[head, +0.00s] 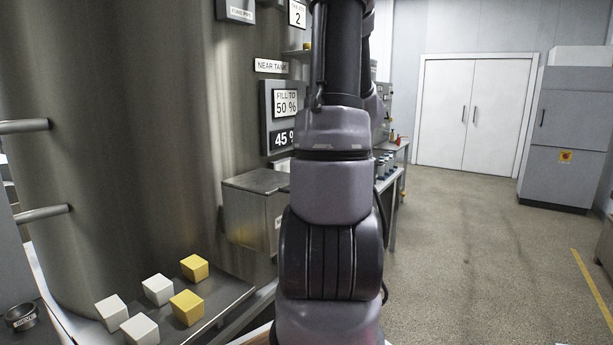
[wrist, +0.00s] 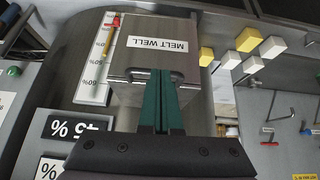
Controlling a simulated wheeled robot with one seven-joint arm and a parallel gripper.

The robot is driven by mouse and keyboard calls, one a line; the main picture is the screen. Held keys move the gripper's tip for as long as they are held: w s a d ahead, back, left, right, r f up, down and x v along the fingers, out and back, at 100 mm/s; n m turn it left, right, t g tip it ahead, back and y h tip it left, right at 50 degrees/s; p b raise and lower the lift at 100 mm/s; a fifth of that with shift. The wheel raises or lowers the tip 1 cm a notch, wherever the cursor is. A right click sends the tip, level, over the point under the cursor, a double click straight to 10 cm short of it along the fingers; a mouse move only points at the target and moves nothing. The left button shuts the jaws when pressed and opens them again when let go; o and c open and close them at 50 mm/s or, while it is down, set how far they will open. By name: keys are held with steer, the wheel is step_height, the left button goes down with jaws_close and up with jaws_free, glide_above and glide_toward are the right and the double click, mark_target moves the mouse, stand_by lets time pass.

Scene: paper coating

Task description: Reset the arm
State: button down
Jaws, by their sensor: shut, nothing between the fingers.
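My gripper (wrist: 160,78) shows in the wrist view with its two green fingers together and nothing between them. The fingers lie in front of a metal box labelled MELT WELL (wrist: 150,60), which appears upside down; I cannot tell whether they touch it. In the head view my arm (head: 333,190) stands upright in the middle and runs out of the top edge. My gripper cannot be made out there.
A large steel tank (head: 130,120) stands at left, with a display (head: 284,139) reading 45 %. White cubes (head: 158,289) and yellow cubes (head: 187,307) sit on a metal shelf below. The melt well (head: 250,215) is beside my arm. Open floor (head: 480,240) lies right.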

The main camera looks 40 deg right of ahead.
steer(key=shift+s+d+f, duration=0.1)
steer(key=shift+s+d, duration=0.15)
steer(key=shift+s, duration=0.4)
steer(key=shift+s+d+f, duration=0.1)
steer(key=shift+s+d, duration=0.15)
steer(key=shift+s, duration=0.4)
steer(key=shift+s+d+f, duration=0.1)
steer(key=shift+s+d, duration=0.15)
steer(key=shift+s, duration=0.4)
steer(key=shift+r, duration=0.1)
steer(key=w+a+r+m, duration=0.1)
steer(key=a+r, duration=0.2)
steer(key=a, duration=0.3)
steer(key=w+a+r, duration=0.2)
steer(key=a+r, duration=0.1)
steer(key=a, duration=0.2)
steer(key=s+a+r+m, duration=0.2)
steer(key=s+a+r, duration=0.1)
steer(key=a, duration=0.4)
steer(key=s+a+r+m, duration=0.2)
steer(key=s+a+r, duration=0.1)
steer(key=a, duration=0.4)
steer(key=s+a+r+m, duration=0.3)
steer(key=a+r, duration=0.1)
steer(key=a, duration=0.3)
steer(key=shift+s+a+r+t, duration=0.3)
steer(key=shift+s+a+r, duration=0.05)
steer(key=shift+s+a, duration=0.05)
